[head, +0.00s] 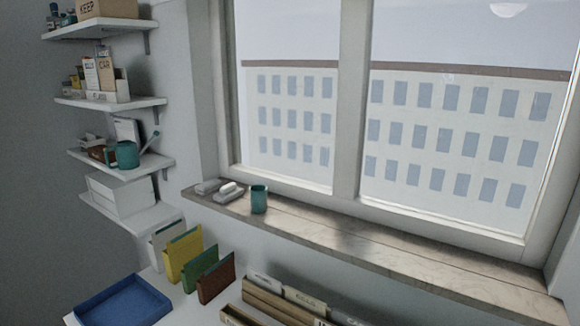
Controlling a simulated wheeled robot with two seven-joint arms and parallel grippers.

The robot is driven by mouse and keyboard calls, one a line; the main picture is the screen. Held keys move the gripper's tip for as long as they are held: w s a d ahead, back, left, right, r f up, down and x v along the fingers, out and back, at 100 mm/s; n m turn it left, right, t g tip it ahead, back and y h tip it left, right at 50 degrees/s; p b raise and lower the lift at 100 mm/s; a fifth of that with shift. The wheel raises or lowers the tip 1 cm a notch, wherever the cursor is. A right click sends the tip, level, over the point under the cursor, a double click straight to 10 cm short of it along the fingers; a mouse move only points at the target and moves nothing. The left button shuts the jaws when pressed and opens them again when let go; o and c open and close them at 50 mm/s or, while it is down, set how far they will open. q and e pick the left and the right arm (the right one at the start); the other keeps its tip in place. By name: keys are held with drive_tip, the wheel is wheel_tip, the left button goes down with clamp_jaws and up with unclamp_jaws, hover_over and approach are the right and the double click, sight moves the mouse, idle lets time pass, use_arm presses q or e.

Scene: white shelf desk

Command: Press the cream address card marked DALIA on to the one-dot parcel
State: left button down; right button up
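I cannot make out a cream card marked DALIA or a one-dot parcel in the head view. Pale upright cards or dividers (304,301) stand in a wooden holder (278,304) at the bottom edge; the lettering on them is too small to read surely, and the holder is cut off by the frame. Neither of my grippers is in view.
A blue tray (123,302) lies on the white desk at the lower left. Yellow (184,256), green (200,266) and brown (216,281) folders stand beside it. A teal cup (259,199) stands on the windowsill (330,238). Loaded wall shelves (128,164) are at left.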

use_arm(q)
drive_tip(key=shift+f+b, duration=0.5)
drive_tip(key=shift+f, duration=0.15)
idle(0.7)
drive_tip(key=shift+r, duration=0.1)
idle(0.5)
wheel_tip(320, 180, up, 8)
drive_tip(key=p, duration=0.5)
idle(0.4)
